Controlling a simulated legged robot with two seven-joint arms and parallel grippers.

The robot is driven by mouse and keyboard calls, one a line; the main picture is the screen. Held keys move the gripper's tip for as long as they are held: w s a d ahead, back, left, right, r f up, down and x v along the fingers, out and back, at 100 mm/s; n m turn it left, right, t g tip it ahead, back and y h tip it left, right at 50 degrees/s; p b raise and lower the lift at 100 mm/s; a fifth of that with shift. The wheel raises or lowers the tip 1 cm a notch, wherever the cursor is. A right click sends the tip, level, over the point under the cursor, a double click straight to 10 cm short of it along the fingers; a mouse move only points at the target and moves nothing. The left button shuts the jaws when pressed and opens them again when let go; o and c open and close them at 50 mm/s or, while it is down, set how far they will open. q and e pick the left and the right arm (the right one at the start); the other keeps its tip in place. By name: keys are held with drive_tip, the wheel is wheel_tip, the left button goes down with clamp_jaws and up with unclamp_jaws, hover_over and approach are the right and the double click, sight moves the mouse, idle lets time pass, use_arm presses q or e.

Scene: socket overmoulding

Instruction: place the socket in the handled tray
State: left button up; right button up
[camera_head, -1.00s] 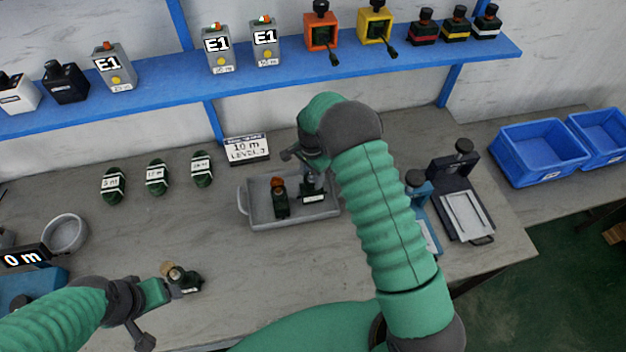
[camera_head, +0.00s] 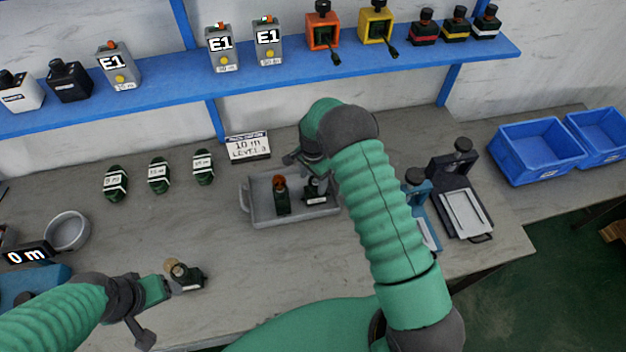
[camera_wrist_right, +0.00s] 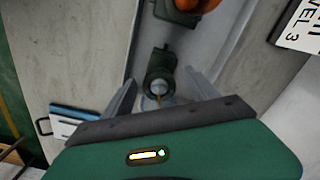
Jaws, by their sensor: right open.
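The handled tray (camera_head: 262,217) is a shallow grey tray on the bench. A dark green socket-like piece (camera_head: 316,196) stands in its right part, under my right gripper (camera_head: 313,178). In the right wrist view this piece (camera_wrist_right: 160,68) lies between the two spread fingers of my right gripper (camera_wrist_right: 160,92), which is open. A second dark piece with an orange-red top (camera_head: 281,197) stands beside it in the tray; it also shows in the wrist view (camera_wrist_right: 183,14). My left gripper (camera_head: 160,288) is at a dark piece with a tan knob (camera_head: 186,276); its fingers are hard to make out.
Several dark green labelled coils (camera_head: 159,175) and a grey round bowl (camera_head: 67,231) are at left. A dark press-like fixture (camera_head: 463,200) and a blue one (camera_head: 424,215) stand right. Bench between the left gripper and tray is clear.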

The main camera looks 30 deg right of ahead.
drive_tip(key=r, duration=0.3)
drive_tip(key=r+b, duration=0.1)
drive_tip(key=r, duration=0.2)
drive_tip(key=d+r+b, duration=0.1)
drive_tip(key=r, duration=0.2)
drive_tip(key=shift+r, duration=0.2)
drive_tip(key=r, duration=0.1)
drive_tip(key=s+a+r, duration=0.1)
drive_tip(key=shift+r+n, duration=0.4)
use_arm(q)
drive_tip(key=f, duration=0.1)
drive_tip(key=f+b, duration=0.1)
drive_tip(key=f, duration=0.1)
drive_tip(key=shift+d+f, duration=0.3)
drive_tip(key=shift+d, duration=0.05)
use_arm(e)
drive_tip(key=s+a+r+n+t, duration=0.1)
drive_tip(key=s+a+n, duration=0.3)
drive_tip(key=s+n, duration=0.3)
drive_tip(key=s+a+r+n+t, duration=0.1)
drive_tip(key=s+a+n, duration=0.2)
drive_tip(key=s+n, duration=0.4)
drive_tip(key=s, duration=0.6)
drive_tip(key=shift+s+a+r+t, duration=0.25)
drive_tip(key=shift+a+t, duration=0.05)
drive_tip(key=shift+a, duration=0.1)
use_arm(q)
drive_tip(key=shift+s, duration=0.1)
